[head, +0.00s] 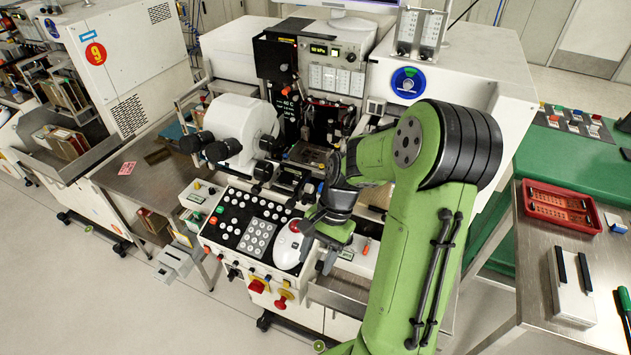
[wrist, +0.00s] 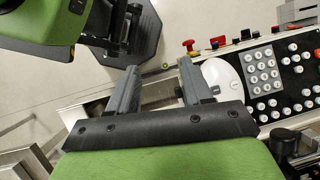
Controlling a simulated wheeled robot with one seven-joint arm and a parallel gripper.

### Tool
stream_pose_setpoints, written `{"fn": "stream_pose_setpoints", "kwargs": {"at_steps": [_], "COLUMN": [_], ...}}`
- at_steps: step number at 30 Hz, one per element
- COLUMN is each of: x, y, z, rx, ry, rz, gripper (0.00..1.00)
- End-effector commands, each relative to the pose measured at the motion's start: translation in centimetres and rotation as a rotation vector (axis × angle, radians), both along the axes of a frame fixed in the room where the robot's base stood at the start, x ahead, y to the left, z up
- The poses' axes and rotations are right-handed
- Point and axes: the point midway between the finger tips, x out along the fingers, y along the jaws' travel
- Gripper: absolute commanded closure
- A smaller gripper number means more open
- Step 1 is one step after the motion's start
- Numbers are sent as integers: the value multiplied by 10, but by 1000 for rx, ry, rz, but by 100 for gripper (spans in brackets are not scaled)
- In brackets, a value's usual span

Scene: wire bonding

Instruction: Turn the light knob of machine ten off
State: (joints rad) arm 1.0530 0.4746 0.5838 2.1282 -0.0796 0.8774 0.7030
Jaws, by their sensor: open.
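The machine (head: 455,68) in the middle of the head view has a sloped control panel (head: 232,232) with white buttons and a keypad. Its front edge carries a red knob (head: 257,286) and a red-and-yellow switch (head: 281,301); red knobs also show in the wrist view (wrist: 189,45). An upper instrument box (head: 333,52) has a lit display and small knobs. I cannot read which knob is the light knob, nor the number on the blue round label (head: 408,82). My gripper (head: 318,258) is open and empty beside the panel's right end; its fingers (wrist: 158,72) are apart in the wrist view.
A steel table (head: 540,262) with a red tray (head: 558,205) stands right. Open floor lies at front left.

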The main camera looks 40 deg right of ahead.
Motion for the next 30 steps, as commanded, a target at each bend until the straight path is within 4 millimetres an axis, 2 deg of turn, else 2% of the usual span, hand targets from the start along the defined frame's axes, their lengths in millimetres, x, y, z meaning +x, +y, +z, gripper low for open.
{"fn": "stream_pose_setpoints", "kwargs": {"at_steps": [4, 8, 11, 14, 18, 21, 24, 26, 30], "x": [8, 17, 22, 24, 16, 7, 4, 8, 31], "y": [-22, -44, -68, -100, -150, -174, -184, -182, -167], "z": [-15, -20, -16, -6, 11, 19, 21, 21, 20], "rx": [243, 469, 658, 858, 1115, 1231, 1276, 1281, 1278], "ry": [36, 29, 1, -51, -141, -187, -205, -205, -199], "rz": [-285, -543, -744, -943, -1170, -1260, -1293, -1295, -1290], "gripper": [50, 50, 50, 50, 50, 50, 50, 50, 50]}}
